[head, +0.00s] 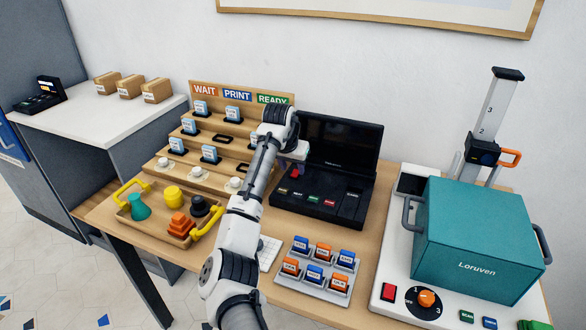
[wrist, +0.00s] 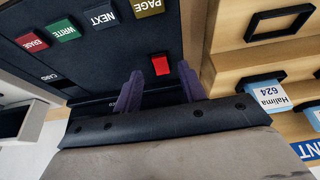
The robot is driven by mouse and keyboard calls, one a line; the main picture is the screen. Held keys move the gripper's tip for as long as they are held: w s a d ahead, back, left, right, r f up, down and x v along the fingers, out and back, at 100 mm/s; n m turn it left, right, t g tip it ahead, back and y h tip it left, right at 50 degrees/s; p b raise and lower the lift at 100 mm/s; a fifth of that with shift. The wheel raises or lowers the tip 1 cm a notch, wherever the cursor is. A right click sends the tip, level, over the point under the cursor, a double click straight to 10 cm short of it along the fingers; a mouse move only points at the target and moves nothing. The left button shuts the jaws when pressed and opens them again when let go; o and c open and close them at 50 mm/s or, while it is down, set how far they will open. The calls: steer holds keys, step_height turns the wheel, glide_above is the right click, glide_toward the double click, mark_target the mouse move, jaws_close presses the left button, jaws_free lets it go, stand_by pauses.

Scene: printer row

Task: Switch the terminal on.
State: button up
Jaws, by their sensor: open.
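The black terminal (head: 350,190) stands open on the wooden table, its screen (head: 340,146) dark. A red switch (head: 295,173) is at the left of its key panel, beside a row of coloured keys. In the wrist view the red switch (wrist: 160,65) lies between the lines of my two purple fingers, just past their tips. My gripper (wrist: 160,83) is open and empty, its fingers spread either side of the switch. I cannot tell how high they are above the panel. In the head view my gripper (head: 296,154) is over the terminal's left part and mostly hidden by my arm.
A stepped wooden rack (head: 190,130) with cards stands close left of the terminal. A tray of orange and blue blocks (head: 318,267) is in front. A teal Loruven box (head: 475,240) stands on a white machine at right. A yellow-handled tray (head: 165,222) is front left.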

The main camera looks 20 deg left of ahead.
mark_target(295, 173)
steer(key=shift+x, duration=1.2)
jaws_close()
steer(key=p, duration=0.1)
steer(key=r+p, duration=0.1)
steer(key=shift+w+g+p, duration=0.25)
steer(key=shift+g+p, duration=0.05)
steer(key=shift+p, duration=0.05)
steer(key=shift+r+g+p, duration=0.1)
steer(key=shift+g+p, duration=0.2)
steer(key=shift+p, duration=0.45)
steer(key=shift+w+g+p, duration=0.35)
steer(key=shift+g+p, duration=0.35)
steer(key=shift+p, duration=0.45)
steer(key=shift+w+g, duration=0.15)
steer(key=shift+g, duration=0.55)
